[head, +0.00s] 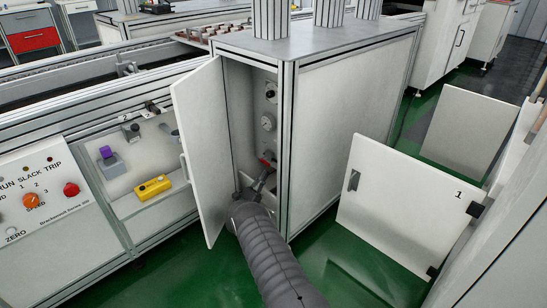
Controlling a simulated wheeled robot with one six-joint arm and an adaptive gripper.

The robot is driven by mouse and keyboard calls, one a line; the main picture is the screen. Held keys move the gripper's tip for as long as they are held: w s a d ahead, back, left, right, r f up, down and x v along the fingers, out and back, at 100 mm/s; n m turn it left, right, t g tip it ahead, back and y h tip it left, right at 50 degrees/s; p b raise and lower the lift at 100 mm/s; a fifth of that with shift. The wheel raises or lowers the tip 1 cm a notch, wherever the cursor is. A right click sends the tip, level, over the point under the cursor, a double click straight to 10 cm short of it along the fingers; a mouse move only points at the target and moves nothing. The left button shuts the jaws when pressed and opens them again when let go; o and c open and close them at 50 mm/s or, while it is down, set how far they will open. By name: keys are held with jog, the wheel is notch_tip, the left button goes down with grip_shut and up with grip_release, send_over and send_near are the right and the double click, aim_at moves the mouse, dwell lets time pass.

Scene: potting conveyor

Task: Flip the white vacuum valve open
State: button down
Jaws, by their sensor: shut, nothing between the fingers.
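A narrow grey cabinet stands in the middle with its white door (203,150) swung open to the left. My arm comes up from below and reaches into the opening. My gripper (264,172) is shut and empty, low inside the cabinet by its right side. A small red part (267,160) shows right at the fingertips; I cannot tell whether they touch. A round pale gauge (267,122) is above it on the inner panel, with a dark-centred round fitting (270,92) higher up. I cannot make out a white valve for certain; the gripper and door hide the lower interior.
The open door is close along the left of my arm, and the cabinet's front post (287,150) is close on the right. A control panel (40,200) and a yellow box (153,188) are at left. A white panel marked 1 (400,205) stands at right.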

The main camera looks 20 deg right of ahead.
jog(key=w+d+r+b, duration=0.1)
jog(key=d+r, duration=0.4)
jog(key=r, duration=0.4)
jog(key=shift+w+r+b, duration=0.3)
jog(key=shift+w, duration=0.1)
jog(key=shift+d, duration=0.1)
